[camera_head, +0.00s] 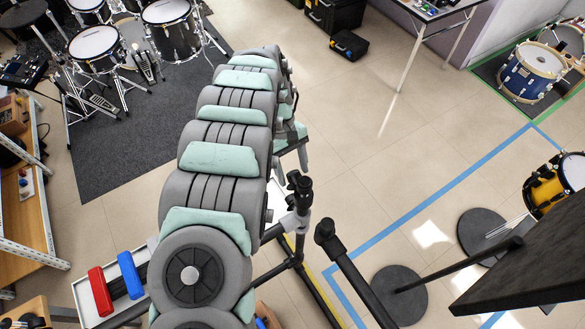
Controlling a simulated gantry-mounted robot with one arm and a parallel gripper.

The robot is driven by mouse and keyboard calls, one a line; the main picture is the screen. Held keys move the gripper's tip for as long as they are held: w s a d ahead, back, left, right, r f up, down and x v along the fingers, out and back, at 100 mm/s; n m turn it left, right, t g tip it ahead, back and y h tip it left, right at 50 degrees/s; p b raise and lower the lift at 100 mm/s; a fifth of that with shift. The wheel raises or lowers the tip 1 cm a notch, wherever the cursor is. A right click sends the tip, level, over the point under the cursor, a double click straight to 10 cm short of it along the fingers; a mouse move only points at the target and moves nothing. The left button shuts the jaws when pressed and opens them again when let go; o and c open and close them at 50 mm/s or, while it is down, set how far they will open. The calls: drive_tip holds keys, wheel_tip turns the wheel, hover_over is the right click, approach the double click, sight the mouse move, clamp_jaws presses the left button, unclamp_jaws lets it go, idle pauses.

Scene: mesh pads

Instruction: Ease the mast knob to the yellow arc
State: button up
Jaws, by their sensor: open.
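A black upright stand (299,215) with clamp-like fittings near its top stands right of my arm. A second black pole (326,233) with a rounded end slants down to the right beside it. I cannot tell which fitting is the mast knob. No yellow arc can be made out. My gripper (291,167) appears beyond the stand's top, partly hidden behind my own grey and teal arm. Its two pale fingers point down, apart, with nothing seen between them. I cannot tell how far it is from the stand.
A white tray (83,293) with a red block (100,291) and a blue block (130,275) lies at lower left. A dark panel (535,260) juts in at lower right, near round black bases (398,292). Open tiled floor lies right of the arm.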

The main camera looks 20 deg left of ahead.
clamp_jaws()
drive_tip(key=shift+w+d+f+n+b, duration=0.2)
drive_tip(key=shift+f+n+b, duration=0.25)
drive_tip(key=shift+b, duration=0.8)
drive_tip(key=shift+r+n+g+b, duration=0.1)
drive_tip(key=shift+n+g+b, duration=0.35)
drive_tip(key=shift+b, duration=0.15)
drive_tip(key=shift+a+r+n+g+y+b, duration=0.1)
drive_tip(key=shift+r+n+g+y+b, duration=0.15)
drive_tip(key=shift+n, duration=0.2)
drive_tip(key=shift+a+r+n+g+y+b, duration=0.1)
drive_tip(key=shift+n+b, duration=0.2)
drive_tip(key=shift+n, duration=0.15)
unclamp_jaws()
drive_tip(key=shift+r, duration=0.1)
